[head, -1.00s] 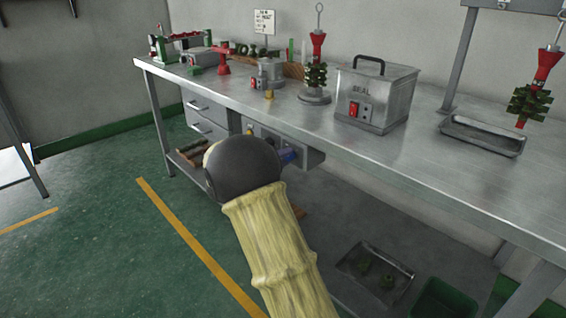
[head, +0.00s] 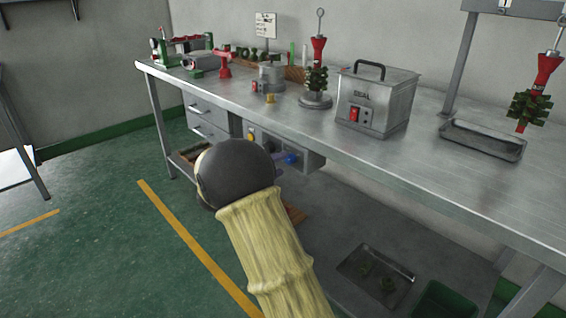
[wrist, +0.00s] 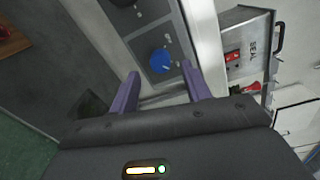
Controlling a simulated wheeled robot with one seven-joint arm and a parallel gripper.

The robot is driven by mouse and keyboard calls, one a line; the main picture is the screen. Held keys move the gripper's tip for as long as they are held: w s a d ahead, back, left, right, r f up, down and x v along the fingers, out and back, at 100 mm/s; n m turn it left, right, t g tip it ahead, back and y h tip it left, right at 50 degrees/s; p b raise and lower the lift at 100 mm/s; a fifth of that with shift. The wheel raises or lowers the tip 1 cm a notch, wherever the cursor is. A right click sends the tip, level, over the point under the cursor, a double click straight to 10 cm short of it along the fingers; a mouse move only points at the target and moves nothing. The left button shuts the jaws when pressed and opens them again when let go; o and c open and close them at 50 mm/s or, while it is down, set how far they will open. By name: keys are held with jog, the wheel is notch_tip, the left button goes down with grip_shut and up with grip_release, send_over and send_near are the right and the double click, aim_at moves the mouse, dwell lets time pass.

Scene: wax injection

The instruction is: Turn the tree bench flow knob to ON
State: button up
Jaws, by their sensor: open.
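A blue round knob (head: 291,158) sits on the front of a grey control panel (head: 312,160) under the bench edge. In the wrist view the blue knob (wrist: 160,62) lies ahead, between the two purple fingers of my open gripper (wrist: 160,72). The fingers look short of the knob, with nothing held. Small marks ring the knob, but they are too small to read, and I cannot tell its setting. A dark knob (wrist: 122,2) is farther along the panel. In the head view my own wrist hides most of the gripper.
The steel bench top (head: 420,165) runs above the panel. Drawers (head: 207,120) are left of the panel. A lower shelf holds a tray (head: 375,277). The floor at left is clear.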

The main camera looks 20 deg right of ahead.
jog(key=p+v, duration=0.2)
jog(key=v, duration=1.2)
jog(key=shift+s+a+p, duration=0.15)
jog(key=shift+a+p, duration=0.1)
jog(key=shift+p, duration=0.15)
